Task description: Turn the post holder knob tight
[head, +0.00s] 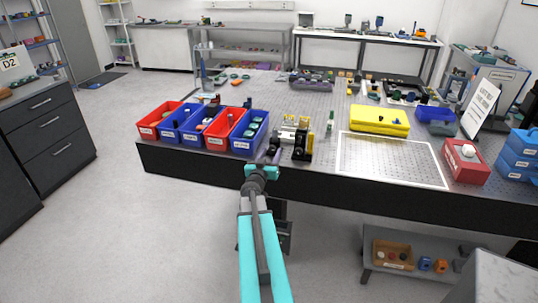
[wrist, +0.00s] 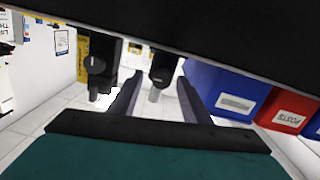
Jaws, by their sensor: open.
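In the wrist view, a black post holder (wrist: 166,60) with a round knob (wrist: 160,75) on its side shows between the two fingers of my gripper (wrist: 159,84). The fingers are open and apart, one on each side of the knob in the picture. I cannot tell whether either touches it. A second black post holder (wrist: 104,50) with its own knob (wrist: 95,66) stands to the left of the fingers. In the head view, my gripper (head: 273,152) is at the table's front edge, just left of the black and yellow holder assembly (head: 300,143). The knobs are too small to make out there.
Red and blue bins (head: 243,140) stand close on the left of my gripper. A white-outlined bare area (head: 390,160) lies to the right, with a yellow case (head: 379,119) behind it. A red box (head: 465,163) sits at the right. The dark table edge (head: 350,184) is close to my arm.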

